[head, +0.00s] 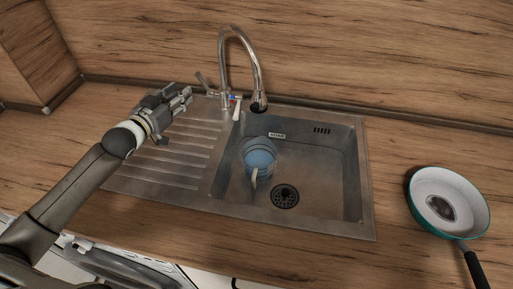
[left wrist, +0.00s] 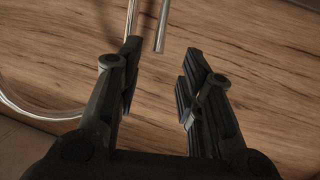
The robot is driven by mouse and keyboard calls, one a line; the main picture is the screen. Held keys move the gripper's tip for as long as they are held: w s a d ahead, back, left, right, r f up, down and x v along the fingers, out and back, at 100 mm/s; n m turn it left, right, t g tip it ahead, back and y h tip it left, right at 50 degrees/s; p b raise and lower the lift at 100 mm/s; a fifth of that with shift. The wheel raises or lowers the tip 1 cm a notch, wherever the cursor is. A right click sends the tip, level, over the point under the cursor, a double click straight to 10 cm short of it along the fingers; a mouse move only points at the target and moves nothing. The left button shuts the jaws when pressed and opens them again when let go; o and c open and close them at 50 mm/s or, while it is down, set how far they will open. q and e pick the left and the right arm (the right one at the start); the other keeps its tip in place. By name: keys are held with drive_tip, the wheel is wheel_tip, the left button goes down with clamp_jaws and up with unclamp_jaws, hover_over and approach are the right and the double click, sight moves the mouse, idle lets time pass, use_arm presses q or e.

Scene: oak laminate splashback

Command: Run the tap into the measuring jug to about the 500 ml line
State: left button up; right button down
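The measuring jug (head: 259,158) stands in the sink basin, left of the drain, its handle towards the front. It looks bluish inside; I cannot read its lines or tell its level. The chrome tap (head: 254,62) arches over the basin, its outlet above and behind the jug. No clear stream shows below the outlet. In the left wrist view the gripper (left wrist: 158,77) is open and empty. My right gripper is not in view.
The steel sink (head: 365,190) has a ribbed drainboard (head: 165,165) on the left and a drain (head: 285,196) in the basin. A frying pan (head: 428,187) lies on the counter at right. The oak splashback (head: 380,50) rises behind the tap.

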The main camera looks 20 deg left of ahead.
sight(203, 84)
use_arm(q)
drive_tip(key=shift+t, duration=0.7)
drive_tip(key=w+b, duration=0.2)
drive_tip(key=w, duration=0.2)
drive_tip(key=w+d+f+b, duration=0.1)
drive_tip(key=w+b, duration=0.1)
drive_tip(key=w, duration=0.2)
drive_tip(key=w+f+b, duration=0.1)
drive_tip(key=w+b, duration=0.1)
drive_tip(key=w, duration=0.2)
drive_tip(key=shift+d+f, duration=0.15)
drive_tip(key=shift+d, duration=0.25)
clamp_jaws()
